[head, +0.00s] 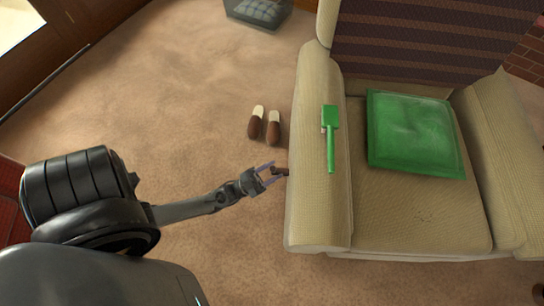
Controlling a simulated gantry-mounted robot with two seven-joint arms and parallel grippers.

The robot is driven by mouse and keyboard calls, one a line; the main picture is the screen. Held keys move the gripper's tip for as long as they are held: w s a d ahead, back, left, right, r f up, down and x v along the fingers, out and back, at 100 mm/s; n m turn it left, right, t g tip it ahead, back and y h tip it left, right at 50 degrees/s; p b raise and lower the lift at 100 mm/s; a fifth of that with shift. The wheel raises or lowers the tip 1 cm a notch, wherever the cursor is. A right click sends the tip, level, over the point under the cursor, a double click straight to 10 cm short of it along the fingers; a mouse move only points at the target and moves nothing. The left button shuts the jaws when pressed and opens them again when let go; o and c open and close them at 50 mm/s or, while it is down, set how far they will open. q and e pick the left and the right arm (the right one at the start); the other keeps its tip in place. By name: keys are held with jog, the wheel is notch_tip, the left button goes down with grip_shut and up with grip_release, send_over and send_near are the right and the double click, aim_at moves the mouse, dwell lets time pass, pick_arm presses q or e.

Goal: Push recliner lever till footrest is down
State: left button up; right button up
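The beige recliner (405,215) stands at the right with its backrest at the top. A small dark brown lever (281,171) sticks out from the outer side of its left-hand armrest. My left gripper (277,170) is at this lever, its two thin fingers apart with the lever's end between or just beside them. I cannot tell whether the fingers touch it. The recliner's front ends about level with the armrest fronts; I cannot make out a separate footrest from above. My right gripper is not in view.
A green long-handled object (331,130) lies on the near armrest, and a green cushion (414,133) lies on the seat. Two brown slippers (273,130) stand on the carpet beside the chair. A basket (258,14) is at the top. Carpet left of the chair is mostly free.

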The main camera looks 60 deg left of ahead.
pick_arm(q)
jog(key=v, duration=1)
jog(key=shift+s, duration=0.25)
jog(key=shift+f, duration=0.2)
